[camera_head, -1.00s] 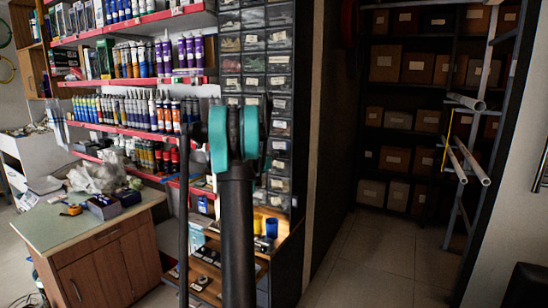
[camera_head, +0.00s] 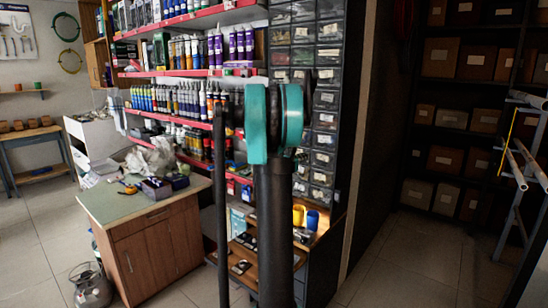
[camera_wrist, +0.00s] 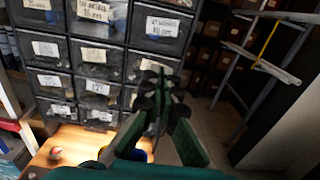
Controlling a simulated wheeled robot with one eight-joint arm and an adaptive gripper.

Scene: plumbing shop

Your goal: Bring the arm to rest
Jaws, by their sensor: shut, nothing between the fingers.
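My gripper (camera_wrist: 158,78) shows in the wrist view. Its dark and green fingers are together with nothing between them. It is in front of the labelled drawer cabinet (camera_wrist: 90,55), and the gap between them is hard to judge. In the head view my arm stands upright in the middle, with a teal joint at its top. The gripper itself cannot be made out there. The same drawer cabinet (camera_head: 325,130) is behind my arm in that view.
Shelves of tubes and bottles (camera_head: 185,72) are behind and left of my arm. A wood-fronted counter (camera_head: 160,255) with clutter stands at left. A yellow cup (camera_head: 299,215) and a blue cup (camera_head: 313,219) stand low by the drawers. A pipe rack (camera_head: 522,165) is at right. Open floor (camera_head: 415,260) lies between.

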